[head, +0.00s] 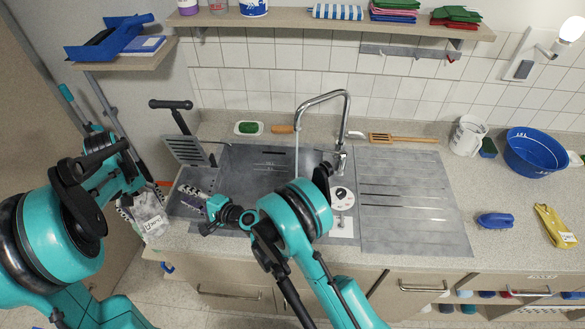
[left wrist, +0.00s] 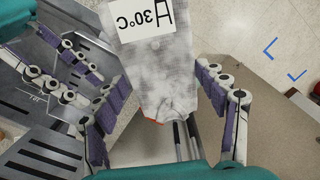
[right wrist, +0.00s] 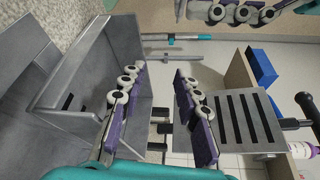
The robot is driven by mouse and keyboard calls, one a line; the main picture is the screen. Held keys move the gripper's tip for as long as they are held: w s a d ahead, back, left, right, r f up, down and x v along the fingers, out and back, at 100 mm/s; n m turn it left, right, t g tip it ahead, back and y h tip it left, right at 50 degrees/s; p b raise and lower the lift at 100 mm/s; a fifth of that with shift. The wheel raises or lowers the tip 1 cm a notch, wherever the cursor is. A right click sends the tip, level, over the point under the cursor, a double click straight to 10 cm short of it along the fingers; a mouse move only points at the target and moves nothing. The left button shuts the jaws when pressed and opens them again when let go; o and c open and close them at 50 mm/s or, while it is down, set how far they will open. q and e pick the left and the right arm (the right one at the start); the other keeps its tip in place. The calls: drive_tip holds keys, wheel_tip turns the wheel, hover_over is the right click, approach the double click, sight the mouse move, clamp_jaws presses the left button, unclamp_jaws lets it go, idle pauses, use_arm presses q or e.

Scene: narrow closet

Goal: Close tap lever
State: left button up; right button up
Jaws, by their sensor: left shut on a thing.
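The chrome tap (head: 322,104) stands behind the sink, its spout arching over the basin. A thin pale line, apparently running water, hangs below the spout. Its small lever (head: 355,135) sticks out to the right at the tap's base. My left gripper (left wrist: 155,80) is shut on a grey-white cloth-like thing (left wrist: 158,75) with a "30°C" label, which also shows left of the sink in the head view (head: 150,218). My right gripper (right wrist: 160,75) is open and empty over the sink's left part, away from the lever. My right arm hides part of the basin.
The steel sink (head: 405,215) has a drainboard at right. A wooden spatula (head: 402,138) lies right of the tap, a green sponge dish (head: 249,128) left of it. A white jug (head: 467,135) and blue bowl (head: 535,153) stand further right. A shelf (head: 330,24) hangs above.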

sight(330, 152)
idle(0.4)
drive_tip(key=shift+c, duration=0.2)
